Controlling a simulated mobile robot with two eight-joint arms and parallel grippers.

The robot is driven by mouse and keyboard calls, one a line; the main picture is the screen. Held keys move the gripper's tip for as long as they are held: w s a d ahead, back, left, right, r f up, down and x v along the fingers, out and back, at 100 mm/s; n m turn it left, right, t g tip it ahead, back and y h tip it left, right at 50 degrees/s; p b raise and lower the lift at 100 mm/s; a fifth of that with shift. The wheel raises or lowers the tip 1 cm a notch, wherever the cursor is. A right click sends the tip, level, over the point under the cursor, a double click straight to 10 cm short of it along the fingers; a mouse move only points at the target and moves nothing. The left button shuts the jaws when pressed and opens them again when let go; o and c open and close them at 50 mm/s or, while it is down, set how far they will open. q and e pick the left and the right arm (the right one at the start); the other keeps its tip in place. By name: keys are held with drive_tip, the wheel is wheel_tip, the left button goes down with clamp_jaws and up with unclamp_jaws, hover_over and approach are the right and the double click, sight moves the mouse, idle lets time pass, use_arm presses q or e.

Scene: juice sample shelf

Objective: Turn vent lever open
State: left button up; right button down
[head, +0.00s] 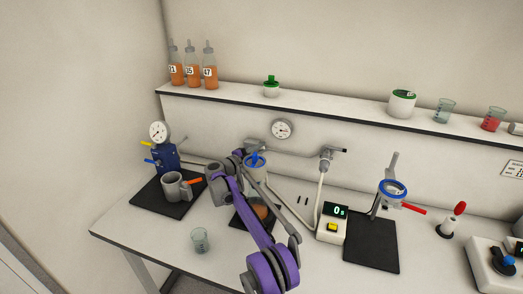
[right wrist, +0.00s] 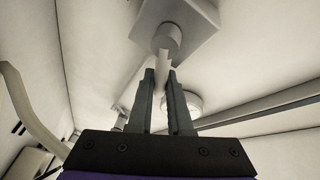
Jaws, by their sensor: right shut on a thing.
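My right gripper (right wrist: 166,80) is shut on a slim pale lever (right wrist: 164,62) in the right wrist view. The lever is joined to a round stub (right wrist: 167,38) below a pale box-shaped body (right wrist: 178,14). In the head view my purple right arm reaches up to the wall pipe at the back of the bench, and its wrist hides the fingertips and the lever. A blue-topped vessel (head: 256,161) stands right beside the wrist. I cannot tell the lever's exact angle. My left gripper is not in view.
A round gauge (head: 282,129) is on the wall just right of the wrist. A scale (head: 333,223) and a dark mat (head: 371,245) lie to the right. A glass beaker (head: 200,240) stands at front left. Orange bottles (head: 192,71) stand on the shelf above.

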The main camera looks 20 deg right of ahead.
drive_tip(key=shift+w+a+r+n+h, duration=0.2)
drive_tip(key=shift+r+n+h, duration=0.15)
drive_tip(key=shift+n, duration=0.55)
drive_tip(key=c, duration=0.8)
unclamp_jaws()
drive_tip(key=shift+c, duration=0.2)
drive_tip(key=shift+s, duration=0.1)
